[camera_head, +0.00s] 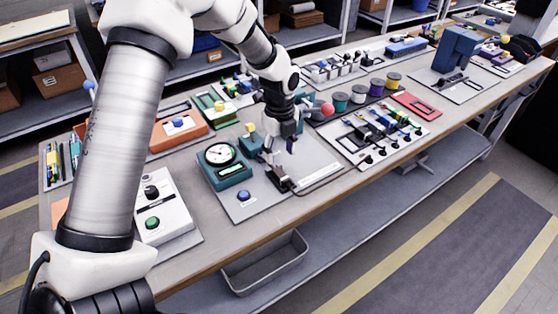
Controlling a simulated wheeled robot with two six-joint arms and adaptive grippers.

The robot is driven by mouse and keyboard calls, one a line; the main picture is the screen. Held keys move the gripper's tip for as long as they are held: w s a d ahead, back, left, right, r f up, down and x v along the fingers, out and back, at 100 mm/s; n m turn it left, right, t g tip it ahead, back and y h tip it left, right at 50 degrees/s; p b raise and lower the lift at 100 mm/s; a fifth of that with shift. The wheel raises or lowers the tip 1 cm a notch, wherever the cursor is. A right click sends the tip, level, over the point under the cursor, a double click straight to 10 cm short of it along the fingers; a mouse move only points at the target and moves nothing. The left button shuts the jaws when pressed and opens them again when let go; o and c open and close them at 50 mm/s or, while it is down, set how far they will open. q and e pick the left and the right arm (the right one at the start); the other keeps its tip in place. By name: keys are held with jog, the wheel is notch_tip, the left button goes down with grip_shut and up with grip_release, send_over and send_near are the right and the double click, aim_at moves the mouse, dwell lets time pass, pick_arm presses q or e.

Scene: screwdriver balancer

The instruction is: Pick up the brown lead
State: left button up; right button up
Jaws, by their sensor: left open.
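A thin, dark brownish lead (322,181) lies in a shallow curve near the front edge of the workbench, beside a small black block (281,178) on a grey plate. I take this to be the brown lead; it is small and its ends are hard to make out. My left gripper (290,145) points down above the grey plate, behind the black block and apart from the lead. It is open, with nothing visible between its fingers. My right gripper is not in view.
A teal gauge box (231,176) stands left of the gripper. A red ball (327,109) is close on its right. A white board with several connectors (372,160) and a row of spools lie further right. A white box with buttons (165,215) is at front left.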

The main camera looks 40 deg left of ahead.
aim_at(279, 172)
pick_arm(q)
jog(key=f, duration=0.1)
jog(key=s+d+f, duration=0.1)
jog(key=f, duration=0.1)
jog(key=shift+s, duration=0.2)
jog(key=f, duration=0.3)
jog(key=shift+w+a+f+p, duration=0.1)
jog(key=shift+w+a+p, duration=0.15)
jog(key=shift+p, duration=0.15)
jog(key=shift+w+f, duration=0.1)
jog(key=shift+f, duration=0.25)
jog(key=shift+r, duration=0.15)
grip_shut()
